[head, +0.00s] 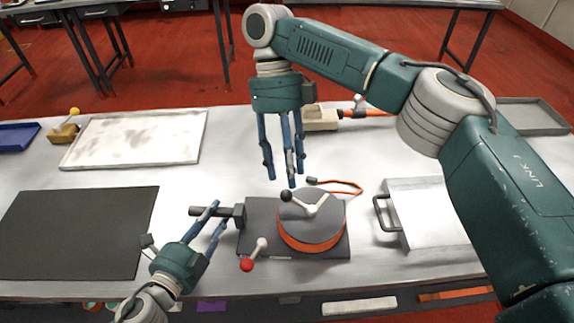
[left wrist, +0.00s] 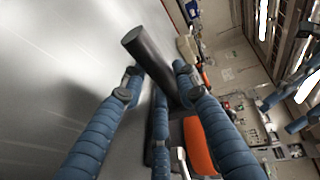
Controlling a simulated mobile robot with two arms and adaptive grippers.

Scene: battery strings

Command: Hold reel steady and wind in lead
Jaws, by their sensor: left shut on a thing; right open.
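The reel (head: 310,236) has a dark top disc and an orange lead wound around its side, on a dark square base plate (head: 262,215). A crank with a black knob (head: 286,196) sits on top. The lead's loose end (head: 340,184) lies behind the reel, with a grey plug (head: 312,181). My left gripper (head: 217,212) is shut on the dark bar handle (head: 200,211) at the base's left. The bar (left wrist: 150,55) also shows between the fingers in the left wrist view, with the reel's orange side (left wrist: 198,147) beyond. My right gripper (head: 282,178) is open, pointing down above and behind the crank knob.
A red-knobbed lever (head: 247,264) sits on the base's front left. A black mat (head: 75,235) lies left and a white tray (head: 135,138) behind it. A light panel with a handle (head: 430,215) stands right. A beige tool with an orange cable (head: 322,118) lies behind.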

